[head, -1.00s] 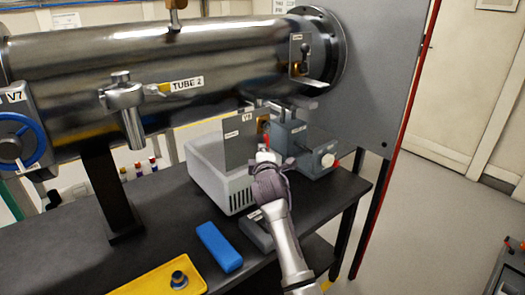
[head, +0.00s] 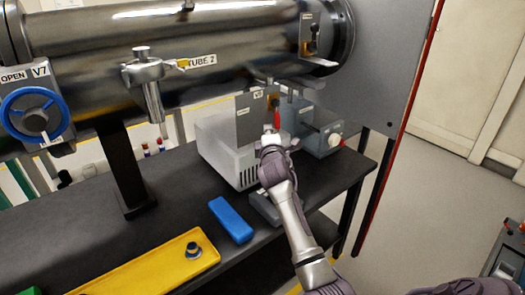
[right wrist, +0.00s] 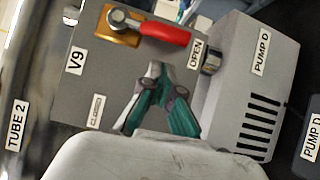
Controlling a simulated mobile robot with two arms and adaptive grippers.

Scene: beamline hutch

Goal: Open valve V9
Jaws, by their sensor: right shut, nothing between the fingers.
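Valve V9 is a grey panel (head: 245,125) below the steel tube in the head view. It also fills the upper middle of the right wrist view (right wrist: 85,75), with a brass plate and a red lever (right wrist: 165,32). The lever's free end lies close beside the OPEN label (right wrist: 196,53). My right gripper (right wrist: 157,72) is shut and empty in front of the panel, apart from the lever in the picture. It also shows in the head view (head: 270,136). My left gripper is not in view.
Pump D (right wrist: 245,85) stands beside the panel. The steel tube, TUBE 2 (head: 220,45), runs overhead. A blue-wheeled valve V7 (head: 35,115) is at left. A blue block (head: 231,220) and a yellow tray (head: 130,272) lie on the dark bench (head: 175,190).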

